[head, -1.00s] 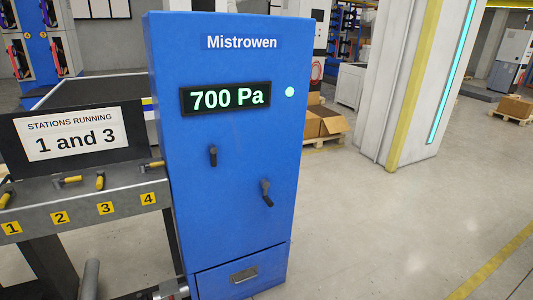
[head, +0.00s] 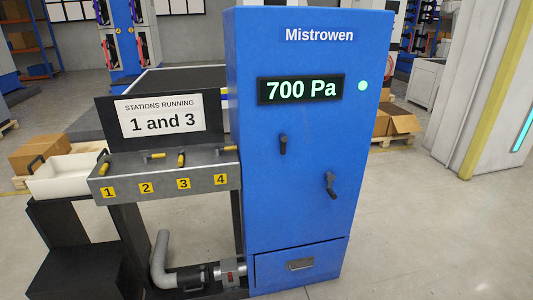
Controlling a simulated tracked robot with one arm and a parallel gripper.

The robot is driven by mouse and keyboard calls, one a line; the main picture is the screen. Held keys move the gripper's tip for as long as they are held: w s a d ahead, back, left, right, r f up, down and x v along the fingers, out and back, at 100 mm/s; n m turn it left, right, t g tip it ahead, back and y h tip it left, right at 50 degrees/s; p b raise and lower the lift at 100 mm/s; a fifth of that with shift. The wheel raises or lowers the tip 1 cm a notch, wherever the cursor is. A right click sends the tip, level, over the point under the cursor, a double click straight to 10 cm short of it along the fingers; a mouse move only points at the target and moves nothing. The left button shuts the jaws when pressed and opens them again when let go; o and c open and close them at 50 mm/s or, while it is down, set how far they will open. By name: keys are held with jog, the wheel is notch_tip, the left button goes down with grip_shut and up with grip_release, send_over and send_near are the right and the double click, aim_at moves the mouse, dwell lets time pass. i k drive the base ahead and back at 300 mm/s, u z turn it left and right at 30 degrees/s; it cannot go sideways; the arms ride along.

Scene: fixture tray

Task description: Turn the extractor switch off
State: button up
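The blue Mistrowen extractor cabinet (head: 300,225) stands upright right of centre. Its display (head: 301,89) reads 700 Pa, and a round green lamp (head: 362,85) beside it is lit. Two black handles are on its front. The left handle (head: 283,146) points roughly straight up and down. The lower right handle (head: 331,186) is tilted slightly. No label by either handle is readable, so I cannot tell which is the extractor switch. My gripper is not in view.
Left of the cabinet, a grey rail (head: 160,183) carries several yellow-handled valves numbered 1 to 4. A sign (head: 160,117) reads "Stations running 1 and 3". A white bin (head: 65,175) and a pipe (head: 163,262) are at left. Floor at right is clear.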

aim_at(284, 138)
jog(key=u, duration=0.05)
jog(key=k, duration=0.65)
jog(key=z, duration=0.2)
jog(key=i, duration=0.8)
jog(key=k, duration=0.4)
jog(key=u, duration=0.35)
jog(key=i, duration=1.4)
jog(key=z, duration=0.35)
